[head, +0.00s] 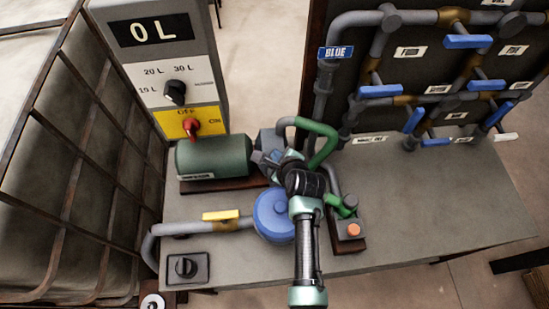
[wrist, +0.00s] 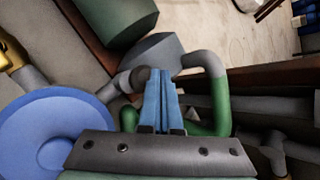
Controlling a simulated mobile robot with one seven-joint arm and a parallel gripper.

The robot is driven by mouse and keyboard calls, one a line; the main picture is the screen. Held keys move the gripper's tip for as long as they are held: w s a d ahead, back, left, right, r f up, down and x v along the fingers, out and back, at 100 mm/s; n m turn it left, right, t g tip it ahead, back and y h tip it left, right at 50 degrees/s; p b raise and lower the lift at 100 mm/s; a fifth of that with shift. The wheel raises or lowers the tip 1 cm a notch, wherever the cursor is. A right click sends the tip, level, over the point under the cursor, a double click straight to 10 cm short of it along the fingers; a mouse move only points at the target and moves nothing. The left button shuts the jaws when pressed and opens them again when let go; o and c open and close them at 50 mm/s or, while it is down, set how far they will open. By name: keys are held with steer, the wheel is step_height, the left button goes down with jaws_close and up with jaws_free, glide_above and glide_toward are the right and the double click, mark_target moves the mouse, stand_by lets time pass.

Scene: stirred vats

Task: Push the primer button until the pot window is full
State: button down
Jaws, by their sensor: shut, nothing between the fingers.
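A pot with a round blue lid (head: 273,215) stands left of my arm; the lid also shows in the wrist view (wrist: 45,135). No pot window can be made out in either view.
A green motor (head: 213,157) lies behind the pot. A green pipe (head: 322,145) arches close to my gripper. A panel (head: 170,60) reads 0 L, its red switch (head: 191,126) below. A yellow-handled valve (head: 221,215) is left. The bench's right side is clear.

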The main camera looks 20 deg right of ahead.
steer(key=shift+f, duration=0.15)
stand_by(0.5)
steer(key=shift+f, duration=0.3)
steer(key=shift+f+b, duration=1.2)
steer(key=shift+f, duration=0.3)
stand_by(1.2)
stand_by(0.4)
steer(key=shift+r+p, duration=1.95)
steer(key=shift+p, duration=0.05)
step_height(320, 180, up, 5)
steer(key=p, duration=0.5)
steer(key=shift+r, duration=0.1)
